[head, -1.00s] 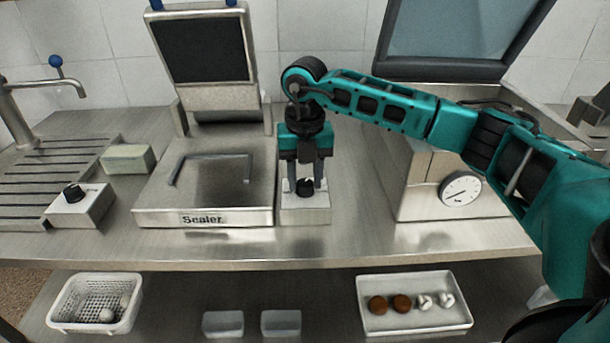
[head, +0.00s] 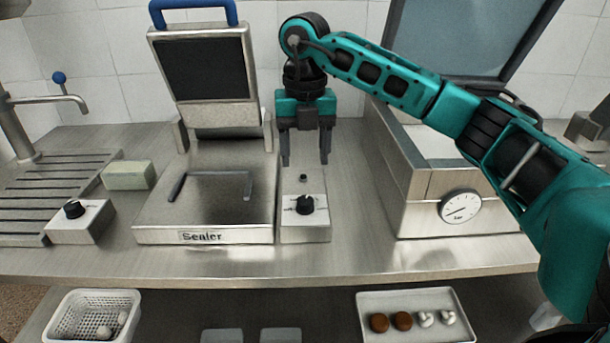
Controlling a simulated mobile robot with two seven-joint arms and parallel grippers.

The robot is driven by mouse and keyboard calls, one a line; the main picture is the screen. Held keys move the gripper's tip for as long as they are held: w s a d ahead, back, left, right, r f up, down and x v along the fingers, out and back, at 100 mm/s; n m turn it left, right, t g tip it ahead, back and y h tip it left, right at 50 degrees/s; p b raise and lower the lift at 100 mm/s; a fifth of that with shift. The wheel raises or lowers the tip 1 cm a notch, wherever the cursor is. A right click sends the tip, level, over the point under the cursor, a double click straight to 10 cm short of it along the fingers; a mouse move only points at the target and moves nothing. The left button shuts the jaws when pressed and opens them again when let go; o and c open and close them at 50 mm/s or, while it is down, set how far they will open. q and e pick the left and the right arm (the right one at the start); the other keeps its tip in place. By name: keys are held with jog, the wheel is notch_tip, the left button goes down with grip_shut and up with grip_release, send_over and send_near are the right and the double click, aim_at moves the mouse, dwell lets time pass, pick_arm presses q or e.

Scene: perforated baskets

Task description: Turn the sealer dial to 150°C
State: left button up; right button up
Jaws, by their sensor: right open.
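The sealer (head: 153,222) stands open on the counter, its lid with a blue handle (head: 194,14) raised. To its right is a control box (head: 316,233) with a black dial (head: 305,205) on its top. The dial's markings are too small to read. My right gripper (head: 306,163) is open and empty, pointing down above and behind the dial, apart from it. My left gripper is not in view.
A second box with a black knob (head: 74,209) stands left of the sealer, near a green-grey block (head: 129,175). A metal machine with a gauge (head: 460,206) stands at right. Below are a white basket (head: 95,315) and a tray (head: 385,299).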

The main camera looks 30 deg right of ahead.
jog(key=shift+r, duration=1.7)
